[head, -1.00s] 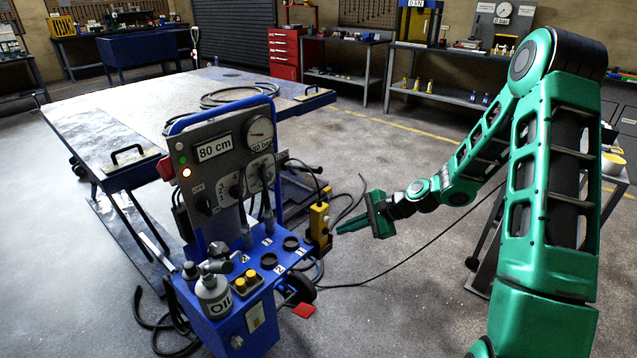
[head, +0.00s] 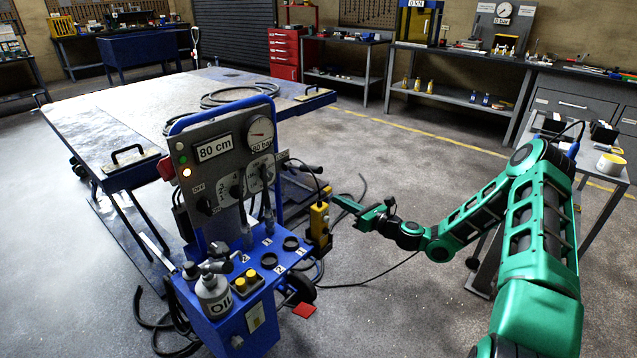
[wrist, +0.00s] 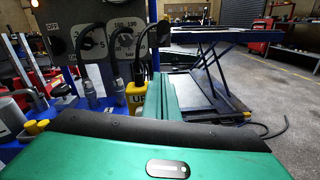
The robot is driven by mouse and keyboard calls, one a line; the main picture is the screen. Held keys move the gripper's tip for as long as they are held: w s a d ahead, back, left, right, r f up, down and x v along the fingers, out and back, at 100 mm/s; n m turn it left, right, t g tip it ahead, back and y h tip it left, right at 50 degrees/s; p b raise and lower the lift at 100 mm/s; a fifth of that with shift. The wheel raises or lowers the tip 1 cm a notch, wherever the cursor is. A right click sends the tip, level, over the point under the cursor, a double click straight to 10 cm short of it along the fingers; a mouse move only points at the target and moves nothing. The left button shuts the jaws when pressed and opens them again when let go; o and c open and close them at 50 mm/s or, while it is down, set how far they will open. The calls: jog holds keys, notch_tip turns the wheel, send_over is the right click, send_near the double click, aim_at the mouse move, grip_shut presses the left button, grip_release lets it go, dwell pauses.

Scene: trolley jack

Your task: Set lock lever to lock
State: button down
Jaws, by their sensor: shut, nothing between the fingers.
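The blue control cart (head: 237,308) stands left of my gripper, with an upright grey panel (head: 222,172) carrying a display reading 80 cm, a gauge and black knobs. A black lever-like handle (head: 305,167) sticks out at the panel's right; I cannot tell whether it is the lock lever, and no lock label is readable. My gripper (head: 337,199) is shut and empty, just right of and beyond the yellow pendant box (head: 319,222), apparently apart from it. In the wrist view my gripper's green finger (wrist: 160,78) points past the yellow box (wrist: 136,97) and the panel (wrist: 95,40).
The blue lift platform (head: 120,110) lies behind the cart, with a coiled hose on it. Black cables run across the floor below my gripper. An oil bottle (head: 213,294) stands on the cart. A grey side table (head: 600,165) is at right. The middle floor is clear.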

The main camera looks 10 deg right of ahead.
send_near(305, 169)
jog(key=w+a+f, duration=0.1)
jog(key=w+f, duration=0.3)
jog(key=shift+w+a+r, duration=0.25)
jog(key=shift+w+r, duration=0.05)
jog(key=shift+r, duration=0.25)
jog(key=shift+d, duration=0.1)
